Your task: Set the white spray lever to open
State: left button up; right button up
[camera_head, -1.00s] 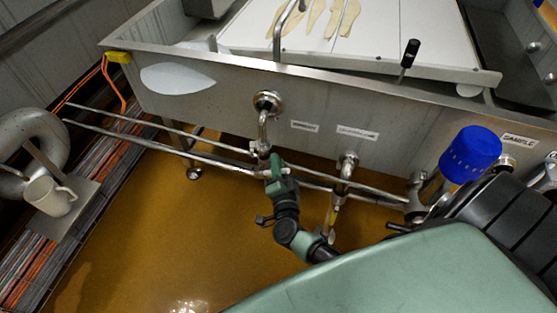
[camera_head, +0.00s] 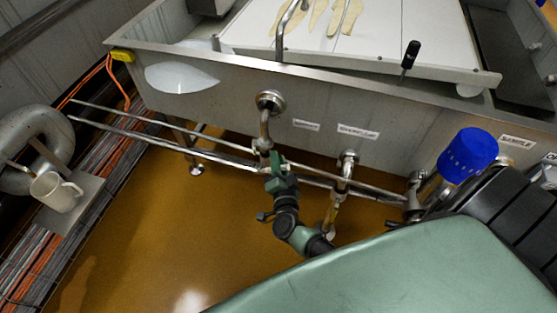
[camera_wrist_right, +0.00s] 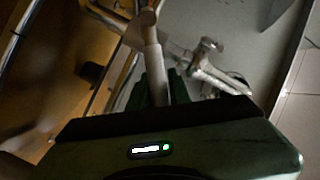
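A pale, whitish lever (camera_wrist_right: 153,65) runs between the two green fingers of my right gripper (camera_wrist_right: 159,88) in the right wrist view. The fingers stand close on both sides of it; whether both press on it is too dark to tell. In the head view my right gripper (camera_head: 276,163) is at the lower end of the left pipe outlet (camera_head: 268,102) on the vat front, beside the horizontal pipes. The lever cannot be made out clearly there, as the gripper covers that spot. My left gripper is not in view.
The steel vat wall (camera_head: 220,100) stands behind the gripper. A second pipe outlet (camera_head: 346,162) hangs close to the right. A blue-capped part (camera_head: 468,155) is farther right. The brown floor (camera_head: 150,240) is clear.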

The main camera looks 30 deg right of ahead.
jog(key=shift+o, duration=1.2)
jog(key=shift+a, duration=0.1)
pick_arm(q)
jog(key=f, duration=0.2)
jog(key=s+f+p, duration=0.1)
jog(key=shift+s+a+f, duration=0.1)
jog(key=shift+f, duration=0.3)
pick_arm(e)
jog(key=v, duration=0.7)
jog(key=shift+s, duration=0.35)
jog(key=shift+a, duration=0.1)
jog(key=shift+c, duration=0.4)
